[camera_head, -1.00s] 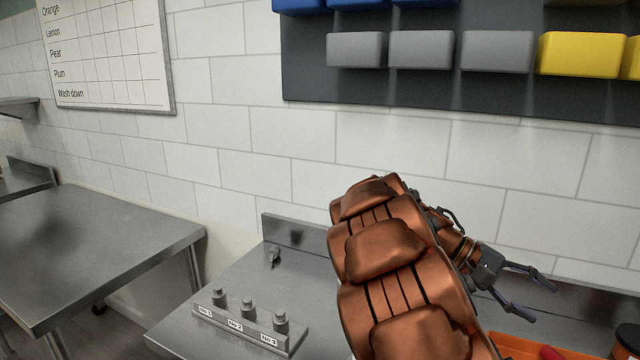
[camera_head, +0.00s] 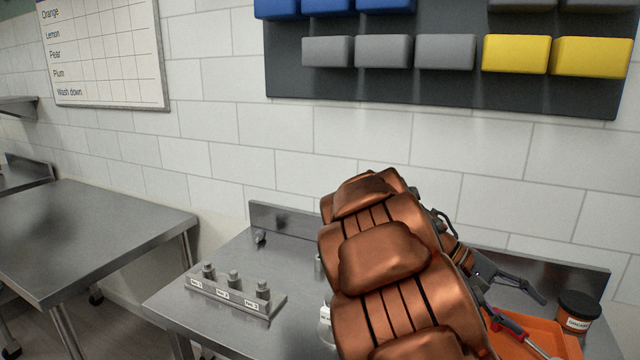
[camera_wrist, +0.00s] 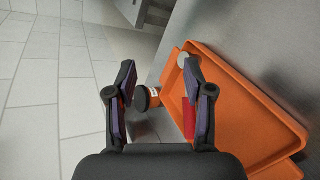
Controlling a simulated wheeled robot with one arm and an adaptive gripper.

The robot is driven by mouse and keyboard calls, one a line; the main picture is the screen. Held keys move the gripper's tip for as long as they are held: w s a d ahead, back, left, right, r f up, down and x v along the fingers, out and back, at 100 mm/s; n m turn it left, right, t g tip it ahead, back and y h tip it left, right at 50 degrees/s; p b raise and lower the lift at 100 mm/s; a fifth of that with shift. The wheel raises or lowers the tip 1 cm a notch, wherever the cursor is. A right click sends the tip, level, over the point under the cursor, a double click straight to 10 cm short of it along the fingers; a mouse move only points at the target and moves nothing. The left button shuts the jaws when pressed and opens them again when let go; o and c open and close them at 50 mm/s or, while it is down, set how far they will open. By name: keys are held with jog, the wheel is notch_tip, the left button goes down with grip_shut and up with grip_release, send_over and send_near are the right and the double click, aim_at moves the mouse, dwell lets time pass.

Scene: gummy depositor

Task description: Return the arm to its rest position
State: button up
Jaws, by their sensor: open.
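My copper-coloured arm reaches across the right half of the head view, over the steel bench (camera_head: 225,262). My gripper (camera_head: 538,292) is at its far end, pointing right, near the orange tray (camera_head: 562,338). In the wrist view my gripper (camera_wrist: 158,78) has its two fingers well apart with nothing held between them. The orange tray (camera_wrist: 255,110) lies beyond and right of the fingers there, partly hidden by the right finger. The arm hides part of the bench.
A block with three labelled nozzles (camera_head: 235,290) stands on the bench's left. Grey bins (camera_head: 384,51) and yellow bins (camera_head: 516,54) hang above.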

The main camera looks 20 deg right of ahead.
jog(key=s+a+f+n+t+y, duration=0.2)
jog(key=s+a+f+t+y, duration=0.15)
jog(key=a, duration=0.75)
jog(key=s+a+f+n+t+y, duration=0.2)
jog(key=a+f, duration=0.3)
jog(key=a, duration=0.5)
jog(key=s+a+f+n+t+y, duration=0.1)
jog(key=s+a+f+t+y, duration=0.2)
jog(key=a, duration=0.8)
notch_tip(320, 180, down, 12)
jog(key=g+b, duration=0.1)
jog(key=b, duration=0.9)
jog(key=s+p+v, duration=0.3)
jog(key=p+v, duration=1)
jog(key=v, duration=0.1)
jog(key=shift+w+a+r+t+h, duration=0.35)
jog(key=shift+w+a+r, duration=0.05)
jog(key=shift+a, duration=0.1)
